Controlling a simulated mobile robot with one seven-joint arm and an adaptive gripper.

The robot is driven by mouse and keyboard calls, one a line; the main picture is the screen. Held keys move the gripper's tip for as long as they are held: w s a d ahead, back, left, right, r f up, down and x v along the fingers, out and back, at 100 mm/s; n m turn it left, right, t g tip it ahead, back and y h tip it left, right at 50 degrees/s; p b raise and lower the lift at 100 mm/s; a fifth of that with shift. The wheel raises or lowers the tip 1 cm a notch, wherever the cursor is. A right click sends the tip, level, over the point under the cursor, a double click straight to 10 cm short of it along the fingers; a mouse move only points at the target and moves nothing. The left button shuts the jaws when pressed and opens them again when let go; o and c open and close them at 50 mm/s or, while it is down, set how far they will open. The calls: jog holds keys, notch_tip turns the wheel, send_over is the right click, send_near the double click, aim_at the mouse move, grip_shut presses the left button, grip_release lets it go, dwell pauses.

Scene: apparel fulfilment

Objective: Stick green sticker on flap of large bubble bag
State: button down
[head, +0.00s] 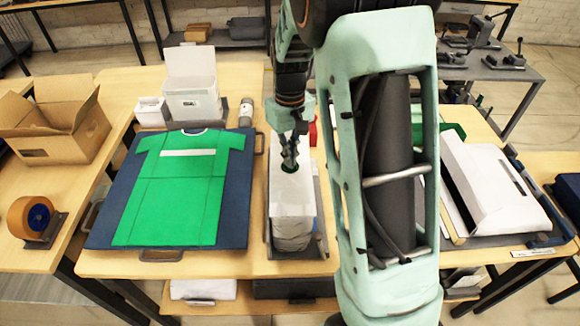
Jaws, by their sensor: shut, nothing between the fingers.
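My gripper (289,160) hangs pointing down over a white upright block-like item (292,208) in the middle of the table. Its dark fingers are together and hold nothing I can make out. Its tips are at or just above the white top; I cannot tell whether they touch.
A green shirt (175,185) lies on a blue board (222,233) to the left. A white open box (192,88) stands behind it. A cardboard box (52,130) and tape roll (36,218) are far left. My arm hides the table between the middle item and the right bag.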

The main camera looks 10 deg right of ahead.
jog(key=shift+s+f+b, duration=0.1)
jog(key=shift+f+b, duration=0.35)
jog(key=shift+f, duration=0.2)
dwell(1.6)
notch_tip(320, 180, up, 8)
jog(key=p, duration=0.5)
jog(key=shift+p, duration=0.35)
dwell(0.4)
